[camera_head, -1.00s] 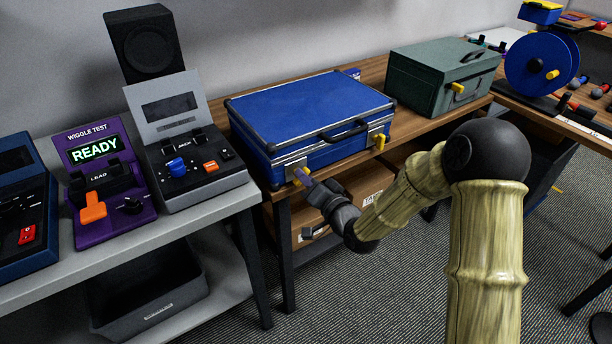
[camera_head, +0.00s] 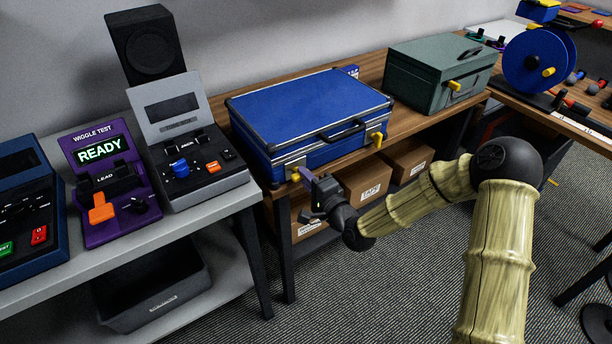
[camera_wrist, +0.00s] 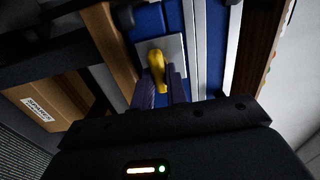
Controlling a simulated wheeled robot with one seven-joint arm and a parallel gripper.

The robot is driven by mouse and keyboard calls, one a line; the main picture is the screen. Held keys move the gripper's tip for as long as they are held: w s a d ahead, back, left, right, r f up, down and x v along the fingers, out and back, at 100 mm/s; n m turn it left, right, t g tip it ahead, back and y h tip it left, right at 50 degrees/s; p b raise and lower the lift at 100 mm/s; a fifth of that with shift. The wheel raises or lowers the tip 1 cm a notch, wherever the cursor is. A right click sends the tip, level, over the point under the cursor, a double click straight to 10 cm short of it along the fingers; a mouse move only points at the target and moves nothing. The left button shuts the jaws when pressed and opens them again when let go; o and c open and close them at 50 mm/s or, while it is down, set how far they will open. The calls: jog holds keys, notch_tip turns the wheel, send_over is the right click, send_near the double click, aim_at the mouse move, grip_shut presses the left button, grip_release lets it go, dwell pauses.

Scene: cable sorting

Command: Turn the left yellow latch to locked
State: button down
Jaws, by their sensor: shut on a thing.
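The blue case (camera_head: 308,108) lies closed on the wooden bench, with silver edges and a dark front handle. Its left yellow latch (camera_wrist: 156,66) sits on a silver plate, and my gripper (camera_wrist: 160,92) is shut on it, one finger on each side. In the head view, my gripper (camera_head: 306,178) reaches the case's front left corner and mostly hides this latch. The right yellow latch (camera_head: 377,140) on the case front is free and points downward.
Cardboard boxes (camera_head: 368,184) stand on the shelf below the case. A green box (camera_head: 438,75) with a yellow latch stands to the right. The purple tester (camera_head: 108,178) and a grey device (camera_head: 190,150) stand on the left bench. Floor in front is clear.

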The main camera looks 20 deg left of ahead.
dwell(0.4)
jog(key=c, duration=1.4)
grip_release()
jog(key=shift+d, duration=0.1)
jog(key=p+v, duration=0.9)
jog(key=v, duration=0.8)
jog(key=shift+s, duration=0.2)
jog(key=shift+f, duration=0.1)
